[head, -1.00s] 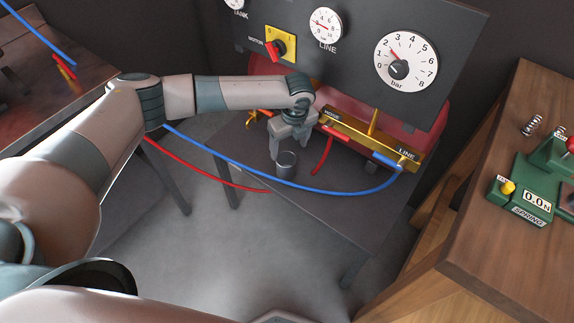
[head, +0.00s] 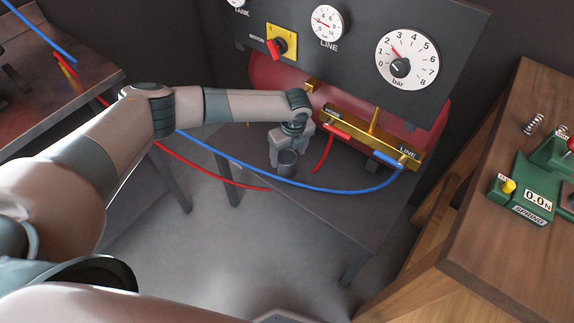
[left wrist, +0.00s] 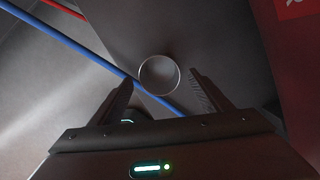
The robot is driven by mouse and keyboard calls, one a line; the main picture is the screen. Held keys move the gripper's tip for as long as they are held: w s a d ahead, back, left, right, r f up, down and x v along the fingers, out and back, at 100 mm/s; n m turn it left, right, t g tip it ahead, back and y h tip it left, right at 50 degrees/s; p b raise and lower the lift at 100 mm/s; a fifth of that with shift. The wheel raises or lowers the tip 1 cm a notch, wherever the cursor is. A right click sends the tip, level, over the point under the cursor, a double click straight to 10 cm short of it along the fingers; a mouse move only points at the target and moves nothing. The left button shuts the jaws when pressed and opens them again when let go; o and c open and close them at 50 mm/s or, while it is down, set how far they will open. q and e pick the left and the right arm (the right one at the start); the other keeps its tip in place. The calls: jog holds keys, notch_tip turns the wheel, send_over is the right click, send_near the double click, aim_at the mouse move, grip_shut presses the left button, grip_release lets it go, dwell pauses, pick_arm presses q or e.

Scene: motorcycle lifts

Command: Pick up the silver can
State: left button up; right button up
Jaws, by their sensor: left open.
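The silver can (head: 287,163) stands upright on the dark table, just behind the blue hose in the head view. My left gripper (head: 288,150) is open above and around the near part of the can, pointing down. In the left wrist view the can's round top (left wrist: 159,75) shows slightly beyond and between the tips of the open left gripper (left wrist: 160,88). I cannot tell whether a finger touches it. My right gripper is not in view.
A blue hose (head: 330,189) and a red hose (head: 225,180) cross close by the can. A brass manifold (head: 350,133) and red tank (head: 268,75) stand behind, under a gauge panel (head: 355,40). A wooden bench (head: 470,235) with a green spring tester (head: 530,190) is right.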

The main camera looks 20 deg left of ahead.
aim_at(287, 163)
pick_arm(q)
jog(key=shift+w+a+f, duration=0.15)
jog(key=shift+f, duration=1.35)
jog(key=shift+w+a+f, duration=0.1)
jog(key=shift+a+f, duration=0.05)
jog(key=shift+f, duration=1.35)
jog(key=c, duration=1.2)
